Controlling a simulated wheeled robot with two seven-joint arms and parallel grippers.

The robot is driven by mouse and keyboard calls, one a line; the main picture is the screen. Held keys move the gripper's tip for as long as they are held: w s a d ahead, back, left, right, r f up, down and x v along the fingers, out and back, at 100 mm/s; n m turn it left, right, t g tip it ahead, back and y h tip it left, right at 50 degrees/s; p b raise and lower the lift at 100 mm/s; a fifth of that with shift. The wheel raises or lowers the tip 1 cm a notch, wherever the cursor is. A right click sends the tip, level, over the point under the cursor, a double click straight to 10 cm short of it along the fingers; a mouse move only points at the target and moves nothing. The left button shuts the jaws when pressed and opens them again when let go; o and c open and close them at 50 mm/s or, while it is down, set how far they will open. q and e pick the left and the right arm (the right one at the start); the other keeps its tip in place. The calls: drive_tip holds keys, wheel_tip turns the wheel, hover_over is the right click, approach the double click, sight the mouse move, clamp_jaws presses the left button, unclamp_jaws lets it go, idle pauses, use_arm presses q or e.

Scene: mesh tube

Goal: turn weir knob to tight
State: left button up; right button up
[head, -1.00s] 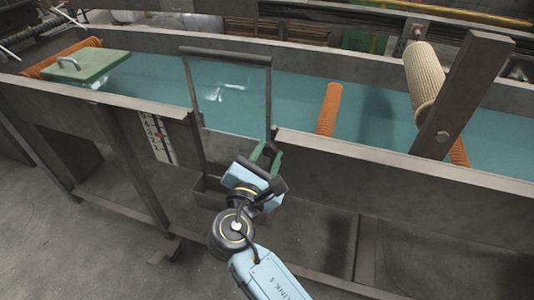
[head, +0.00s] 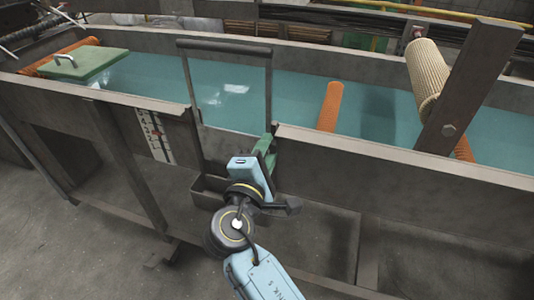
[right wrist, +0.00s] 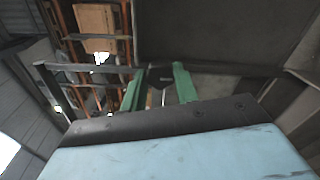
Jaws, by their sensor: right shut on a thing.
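My right gripper (head: 266,150) is at the side wall of the water channel, by the lower right end of the weir frame (head: 226,46). In the right wrist view its two green fingers (right wrist: 160,85) stand on either side of a small dark knob (right wrist: 160,76), which I take for the weir knob, and are shut on it. In the head view the knob is hidden by my gripper. No tight mark can be read. My left gripper is not in view.
The channel holds blue-green water (head: 300,95). A green lid (head: 88,64) with a handle is at the left, and an orange roller (head: 330,105) and a beige mesh roller (head: 425,75) are at the right. A scale plate (head: 154,136) is on the front wall.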

drive_tip(key=shift+m, duration=0.3)
drive_tip(key=o, duration=1)
drive_tip(key=shift+s, duration=0.1)
